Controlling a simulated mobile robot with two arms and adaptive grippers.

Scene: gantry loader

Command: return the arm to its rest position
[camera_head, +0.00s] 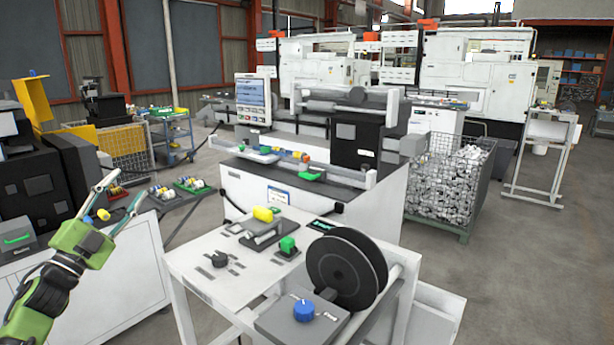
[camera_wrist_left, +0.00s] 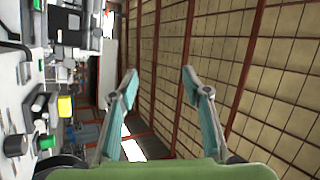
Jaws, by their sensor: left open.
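My left gripper (camera_head: 122,193) is at the left of the head view, on a green arm that comes in from the lower left. Its fingers are apart, with small yellow and blue parts showing behind them. In the left wrist view the two fingers of my left gripper (camera_wrist_left: 159,76) are spread wide with nothing between them. The wrist camera is turned sideways and looks past the fingers at a tall panelled wall (camera_wrist_left: 270,70). My right gripper is in neither view.
A white workstation (camera_head: 205,262) with a black reel (camera_head: 335,262), a blue knob (camera_head: 304,310) and a yellow part (camera_head: 263,214) stands in front. A white cabinet (camera_head: 125,265) is below my left gripper. A wire basket (camera_head: 445,185) of metal parts stands right. Floor at right (camera_head: 540,240) is clear.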

